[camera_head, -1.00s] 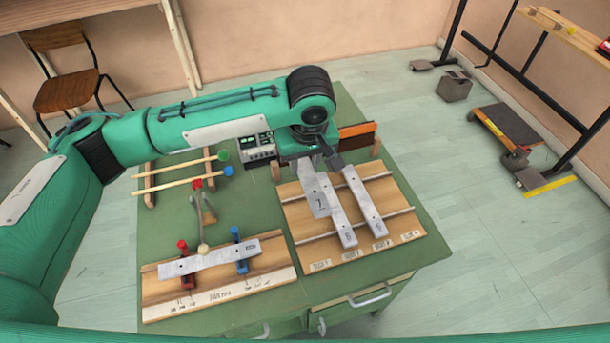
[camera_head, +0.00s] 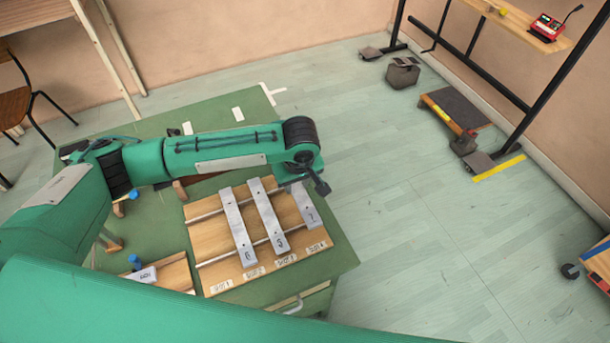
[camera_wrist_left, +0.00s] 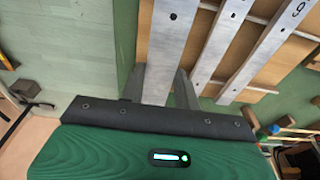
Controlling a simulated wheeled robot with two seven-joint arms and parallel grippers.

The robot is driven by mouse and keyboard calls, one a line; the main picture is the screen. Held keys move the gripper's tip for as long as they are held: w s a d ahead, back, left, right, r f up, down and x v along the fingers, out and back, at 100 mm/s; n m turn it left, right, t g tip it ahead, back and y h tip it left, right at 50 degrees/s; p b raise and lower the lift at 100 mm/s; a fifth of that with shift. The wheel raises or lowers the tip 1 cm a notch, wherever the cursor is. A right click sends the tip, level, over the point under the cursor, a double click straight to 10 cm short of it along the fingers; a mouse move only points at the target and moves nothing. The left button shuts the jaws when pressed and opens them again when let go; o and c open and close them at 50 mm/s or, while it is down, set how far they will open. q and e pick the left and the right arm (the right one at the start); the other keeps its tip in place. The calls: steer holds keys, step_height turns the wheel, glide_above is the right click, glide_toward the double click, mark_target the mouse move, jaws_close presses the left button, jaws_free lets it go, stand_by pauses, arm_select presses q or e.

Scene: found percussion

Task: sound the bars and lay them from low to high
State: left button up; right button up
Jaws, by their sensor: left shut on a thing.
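The slot board (camera_head: 212,243) is a wooden rack with two rails and labels for slots 1 to 4. Two grey metal bars lie across the rails, one (camera_head: 240,232) above slot 2 and one (camera_head: 268,217) above slot 3. My left gripper (camera_head: 307,184) is at the far end of a third bar (camera_head: 305,205), marked 7, over slot 4. In the left wrist view the jaws (camera_wrist_left: 157,84) are shut on this bar (camera_wrist_left: 168,45). I cannot tell whether it rests on the rails. Slot 1 is bare. My right gripper is not in view.
A second wooden stand (camera_head: 175,272) with a blue post (camera_head: 134,262) and part of a pale bar (camera_head: 146,275) is at the lower left, partly hidden by my arm. The green table (camera_head: 345,255) ends just right of the board; open floor lies beyond.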

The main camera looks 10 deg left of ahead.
mark_target(296, 189)
arm_select(q)
steer(key=shift+a+r, duration=0.1)
steer(key=shift+a, duration=0.05)
steer(key=shift+r+p, duration=0.1)
steer(key=shift+p, duration=0.3)
steer(key=shift+r+p, duration=0.1)
steer(key=shift+p, duration=0.4)
step_height(296, 189, down, 4)
steer(key=shift+f+b, duration=0.15)
steer(key=shift+b, duration=0.15)
steer(key=shift+f, duration=1.2)
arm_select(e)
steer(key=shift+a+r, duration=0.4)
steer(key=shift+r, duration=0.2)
arm_select(q)
steer(key=shift+f, duration=0.35)
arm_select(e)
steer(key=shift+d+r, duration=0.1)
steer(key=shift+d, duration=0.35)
arm_select(q)
steer(key=o, duration=1.2)
